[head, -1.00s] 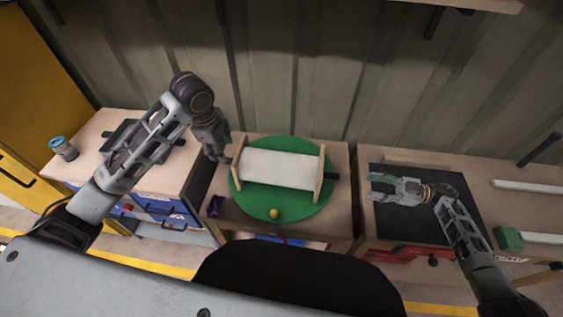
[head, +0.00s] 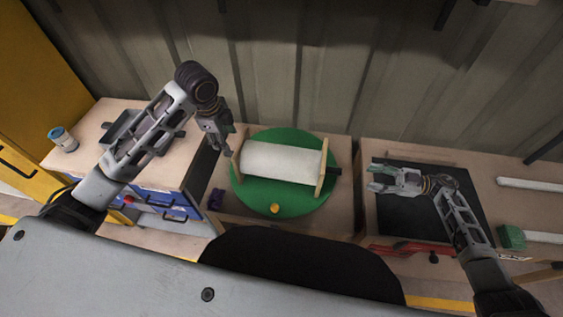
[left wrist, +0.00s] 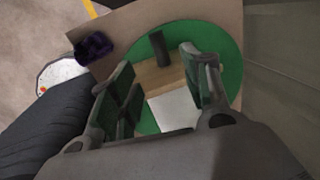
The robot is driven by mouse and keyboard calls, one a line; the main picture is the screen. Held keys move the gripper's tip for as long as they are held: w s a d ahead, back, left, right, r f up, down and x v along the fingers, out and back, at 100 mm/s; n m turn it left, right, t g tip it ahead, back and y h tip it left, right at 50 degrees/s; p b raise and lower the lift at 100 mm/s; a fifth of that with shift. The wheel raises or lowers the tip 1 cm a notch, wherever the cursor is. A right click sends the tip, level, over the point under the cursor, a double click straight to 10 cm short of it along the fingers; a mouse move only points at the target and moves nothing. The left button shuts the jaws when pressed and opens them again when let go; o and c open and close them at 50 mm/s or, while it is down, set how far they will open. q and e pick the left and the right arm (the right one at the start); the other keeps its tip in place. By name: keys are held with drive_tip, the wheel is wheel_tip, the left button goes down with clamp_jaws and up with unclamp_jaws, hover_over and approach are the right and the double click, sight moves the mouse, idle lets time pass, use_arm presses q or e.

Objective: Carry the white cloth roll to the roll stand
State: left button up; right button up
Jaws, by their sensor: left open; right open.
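The white cloth roll (head: 282,161) lies between two wooden end plates on a round green disc (head: 283,203). A dark handle sticks out at its right end. My left gripper (head: 222,153) is open at the roll's left end. My right gripper (head: 374,178) is open and empty over a black mat. I cannot clearly identify the roll stand; a grey fixture (head: 122,128) on the left bench is partly hidden by my arm.
A blue-and-white can (head: 62,139) stands on the left bench. A green block (head: 511,237) and white bars (head: 530,184) lie on the right bench. A ribbed wall stands behind.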

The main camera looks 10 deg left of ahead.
sight(232, 152)
use_arm(q)
drive_tip(key=shift+w+f, duration=0.4)
drive_tip(key=shift+f, duration=1.65)
drive_tip(key=shift+w+f, duration=0.45)
drive_tip(key=shift+f, duration=1.65)
drive_tip(key=shift+w+f, duration=0.4)
drive_tip(key=shift+f, duration=1.65)
use_arm(e)
drive_tip(key=shift+a, duration=6.35)
use_arm(q)
clamp_jaws()
use_arm(e)
clamp_jaws()
drive_tip(key=shift+r, duration=0.1)
